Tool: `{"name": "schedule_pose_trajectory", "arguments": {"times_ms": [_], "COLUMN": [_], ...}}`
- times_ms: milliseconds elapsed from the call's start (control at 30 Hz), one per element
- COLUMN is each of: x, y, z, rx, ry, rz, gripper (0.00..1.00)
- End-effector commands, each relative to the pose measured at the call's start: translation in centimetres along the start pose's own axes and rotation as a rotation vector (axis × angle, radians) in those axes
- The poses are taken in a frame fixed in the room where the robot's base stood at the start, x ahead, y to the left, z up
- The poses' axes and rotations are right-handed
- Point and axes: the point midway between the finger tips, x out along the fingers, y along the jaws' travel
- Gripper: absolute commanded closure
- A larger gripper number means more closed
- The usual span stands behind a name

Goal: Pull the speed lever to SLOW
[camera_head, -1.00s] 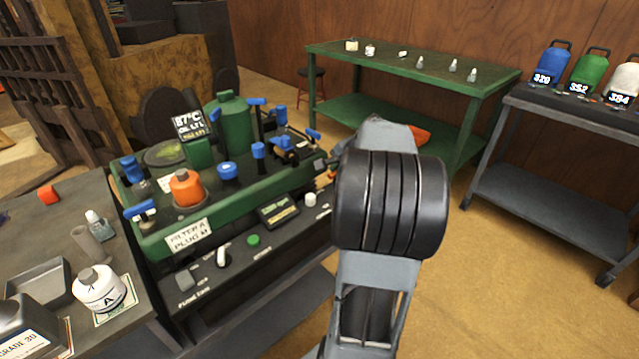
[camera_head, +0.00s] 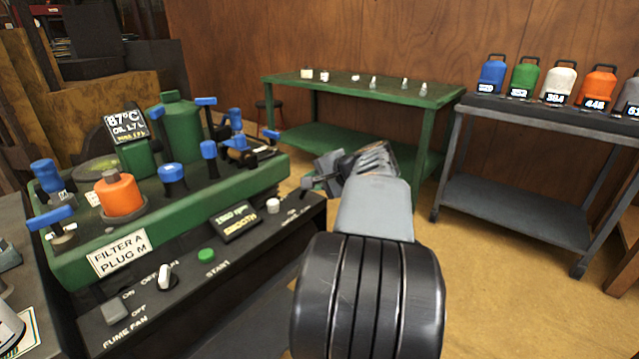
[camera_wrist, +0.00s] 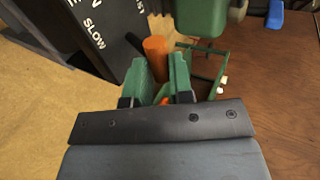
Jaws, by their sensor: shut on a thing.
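The speed lever shows in the wrist view as an orange handle (camera_wrist: 155,46) at the right edge of the dark panel (camera_wrist: 100,50), close to the word SLOW. My gripper (camera_wrist: 160,66) has its two green fingers shut on this handle, with orange also visible between them lower down. A short dark bar lies on the panel just left of the handle. In the head view my gripper (camera_head: 322,174) is at the right end of the black control panel (camera_head: 190,272). My own arm hides most of the fingers and the handle there.
The green machine (camera_head: 240,180) with blue-handled fittings and an orange filter (camera_head: 118,194) stands above the panel. A green table (camera_head: 360,88) is behind, and a grey cart (camera_head: 530,185) with coloured canisters stands right. Floor between them is clear.

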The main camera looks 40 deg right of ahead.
Motion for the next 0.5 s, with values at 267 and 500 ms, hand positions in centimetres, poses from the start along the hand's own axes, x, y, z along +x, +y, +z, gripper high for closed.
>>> {"name": "schedule_pose_trajectory", "arguments": {"times_ms": [267,500], "x": [0.12,0.06], "y": [0.08,0.09], "z": [0.08,0.02], "rx": [0.003,0.003], "ry": [-0.005,-0.003], "rz": [0.0,0.001], "gripper": [1.0,0.69]}}
